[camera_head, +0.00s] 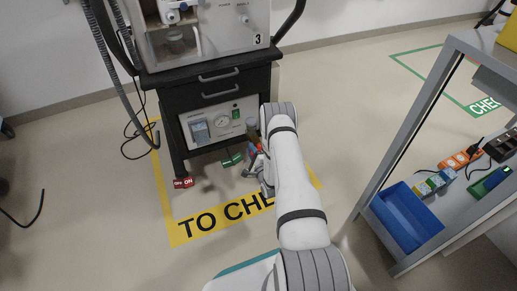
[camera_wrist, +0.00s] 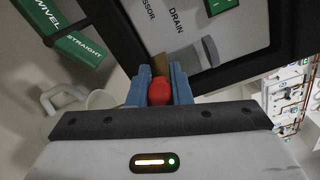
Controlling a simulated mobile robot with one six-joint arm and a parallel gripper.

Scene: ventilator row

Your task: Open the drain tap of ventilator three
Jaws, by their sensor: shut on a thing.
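Ventilator three (camera_head: 205,45), marked "3", stands on a black cart (camera_head: 222,88) against the wall. Its lower panel (camera_head: 218,120) carries a gauge and a green switch. In the wrist view the panel (camera_wrist: 215,45) shows the word "DRAIN". Beside this lettering, the red drain tap (camera_wrist: 160,92) sits between the blue fingers of my gripper (camera_wrist: 159,88), with a brownish stem behind it. My gripper is shut on the tap. In the head view my gripper (camera_head: 257,162) is low at the cart's right front, and my forearm covers part of it.
A shelf trolley (camera_head: 395,150) with a blue bin (camera_head: 405,217) stands right. Yellow-marked floor in front is clear.

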